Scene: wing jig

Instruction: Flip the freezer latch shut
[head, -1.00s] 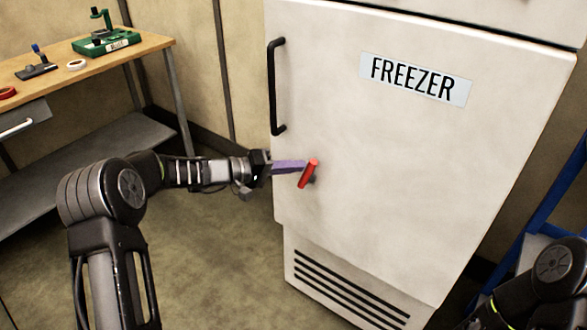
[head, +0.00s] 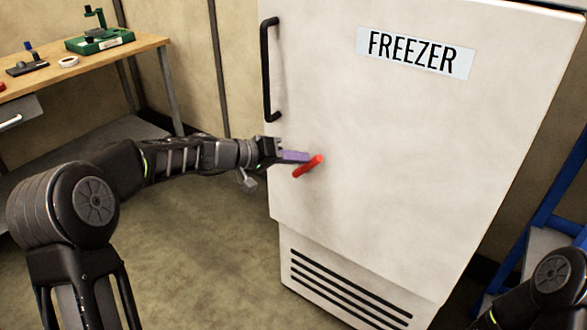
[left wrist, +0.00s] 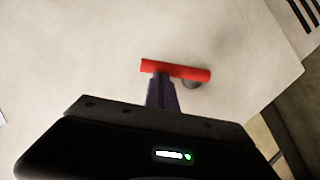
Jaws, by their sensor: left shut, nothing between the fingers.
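The freezer (head: 400,150) is a large white cabinet with its door closed. Its latch (head: 309,166) is a red bar low on the left part of the door, tilted with its upper end to the right. My left gripper (head: 303,157) is shut and empty, its purple fingers at the upper part of the latch, seemingly touching it. In the left wrist view the red latch (left wrist: 190,71) lies across just beyond the fingertips (left wrist: 160,80), with its round pivot partly hidden behind it. My right arm shows at the lower right of the head view, but its gripper is out of view.
A black vertical handle (head: 268,70) is on the freezer door above my left gripper. A wooden workbench (head: 95,62) with small tools stands at the left. A blue frame (head: 545,205) stands at the right. Floor between bench and freezer is clear.

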